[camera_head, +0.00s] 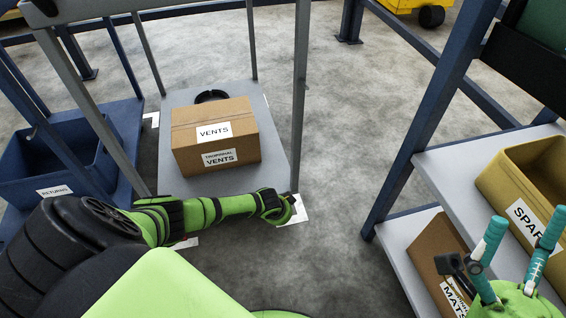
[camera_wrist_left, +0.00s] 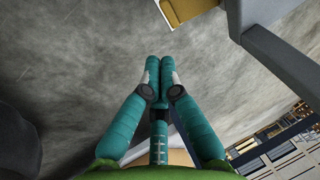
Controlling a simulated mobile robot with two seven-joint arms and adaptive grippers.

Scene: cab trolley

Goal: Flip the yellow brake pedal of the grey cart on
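The grey cart (camera_head: 278,140) stands left of centre in the head view, with a cardboard box marked VENTS (camera_head: 215,152) on its deck. No yellow brake pedal can be made out in either view. My left arm crosses in front of the cart's near edge, its end beside the near right post. Its fingers are hidden in the head view. In the left wrist view my left gripper (camera_wrist_left: 160,66) has its teal fingers together, with nothing seen between them. My right gripper (camera_head: 520,232) is at the lower right, its fingers apart and empty, in front of the rack.
A blue rack (camera_head: 432,90) at the right holds a yellow bin (camera_head: 552,165) and a cardboard bin (camera_head: 432,252). A blue cart with a RETURNS bin (camera_head: 40,170) stands at the left. Bare floor (camera_head: 345,140) lies between cart and rack. An ochre piece (camera_wrist_left: 188,14), unidentifiable, shows in the wrist view.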

